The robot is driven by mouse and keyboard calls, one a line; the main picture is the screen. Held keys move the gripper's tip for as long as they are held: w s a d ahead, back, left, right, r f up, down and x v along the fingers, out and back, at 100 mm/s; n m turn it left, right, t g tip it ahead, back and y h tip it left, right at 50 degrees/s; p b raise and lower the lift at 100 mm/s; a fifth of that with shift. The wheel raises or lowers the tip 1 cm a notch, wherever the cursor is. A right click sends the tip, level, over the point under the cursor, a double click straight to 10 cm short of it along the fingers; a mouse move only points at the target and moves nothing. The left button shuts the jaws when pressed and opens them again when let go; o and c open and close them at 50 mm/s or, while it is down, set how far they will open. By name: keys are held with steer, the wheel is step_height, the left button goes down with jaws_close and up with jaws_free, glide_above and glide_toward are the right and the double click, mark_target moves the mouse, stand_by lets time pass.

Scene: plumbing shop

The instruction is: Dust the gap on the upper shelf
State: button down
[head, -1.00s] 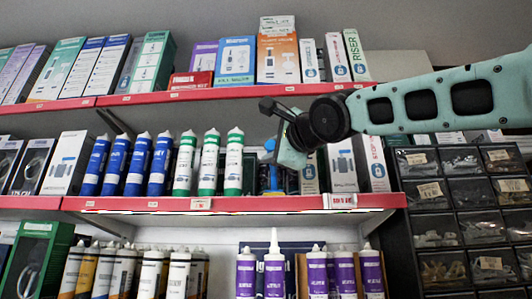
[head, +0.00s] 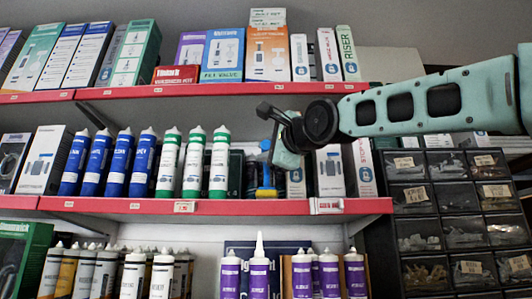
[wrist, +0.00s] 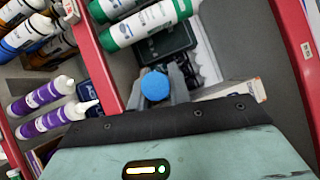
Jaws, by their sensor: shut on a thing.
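My gripper (head: 270,148) is in front of the middle shelf in the head view and is shut on a brush (head: 266,180). The brush has a blue handle and a yellow band near its lower end. It is held upright in the gap between the green-and-white tubes (head: 220,162) and the white boxes (head: 330,172). In the wrist view the round blue handle end (wrist: 155,86) shows between the fingers. The bristles are hard to make out, so I cannot tell whether they touch the shelf (head: 120,206).
Blue tubes (head: 117,163) stand left of the green ones. A dark item (wrist: 165,45) lies behind the brush. Boxes (head: 268,50) fill the shelf above; purple tubes (head: 258,270) stand below. Black parts drawers (head: 425,230) are at the right.

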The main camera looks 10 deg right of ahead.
mark_target(266, 142)
steer(key=shift+r, duration=0.55)
steer(key=shift+s+a+f+b, duration=0.15)
steer(key=shift+s+f+b, duration=0.2)
steer(key=shift+b, duration=0.15)
steer(key=s+b, duration=0.2)
steer(key=shift+s+a+r+b, duration=0.1)
steer(key=shift+s+a+b, duration=0.05)
steer(key=shift+b, duration=0.2)
steer(key=s+a+b, duration=0.3)
steer(key=s+b, duration=0.4)
steer(key=s, duration=0.9)
steer(key=shift+r, duration=0.2)
stand_by(0.4)
